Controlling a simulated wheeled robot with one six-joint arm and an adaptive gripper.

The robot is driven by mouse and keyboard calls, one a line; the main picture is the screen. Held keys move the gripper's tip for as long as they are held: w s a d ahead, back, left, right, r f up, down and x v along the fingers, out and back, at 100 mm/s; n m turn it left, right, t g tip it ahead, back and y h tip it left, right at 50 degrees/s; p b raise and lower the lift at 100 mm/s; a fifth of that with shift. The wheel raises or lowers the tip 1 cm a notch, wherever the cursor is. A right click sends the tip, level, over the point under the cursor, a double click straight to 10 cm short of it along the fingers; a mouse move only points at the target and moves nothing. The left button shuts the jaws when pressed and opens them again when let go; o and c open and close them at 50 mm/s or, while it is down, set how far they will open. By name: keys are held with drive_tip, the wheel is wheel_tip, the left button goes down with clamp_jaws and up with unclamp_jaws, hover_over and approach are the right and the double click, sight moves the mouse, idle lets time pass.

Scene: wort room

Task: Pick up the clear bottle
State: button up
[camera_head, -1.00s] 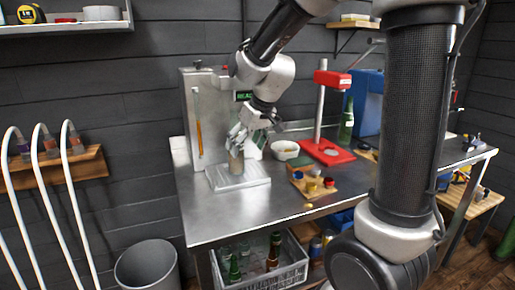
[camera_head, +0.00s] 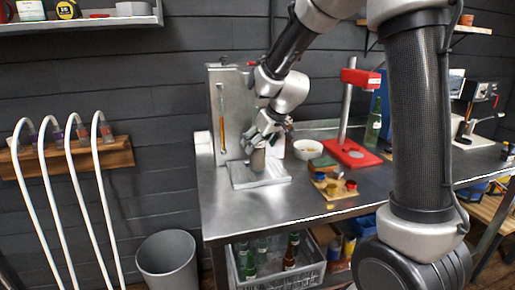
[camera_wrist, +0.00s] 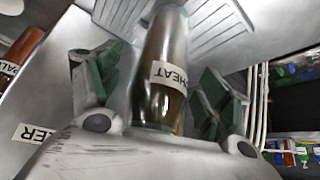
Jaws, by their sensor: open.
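A see-through bottle with a brownish tint (camera_wrist: 163,60) and a white label reading "HEAT" lies between the fingers of my gripper (camera_wrist: 150,90) in the wrist view. The green-padded fingers stand apart on either side of it, with a visible gap at the right finger. In the head view the bottle (camera_head: 258,160) stands on a pale ribbed tray (camera_head: 262,180) at the left of the steel table, under my open gripper (camera_head: 262,145). Its upper part is hidden by the gripper there. I cannot tell its exact glass colour.
A grey panel with a thermometer (camera_head: 221,110) stands behind the tray. A white bowl (camera_head: 307,149), a red press (camera_head: 350,153) and a wooden cap board (camera_head: 333,187) are to the right. A crate (camera_head: 300,277) of several bottles sits below, beside a grey bin (camera_head: 167,260).

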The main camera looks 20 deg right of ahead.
drive_tip(key=c, duration=1.5)
drive_tip(key=shift+r, duration=0.1)
drive_tip(key=shift+c, duration=0.2)
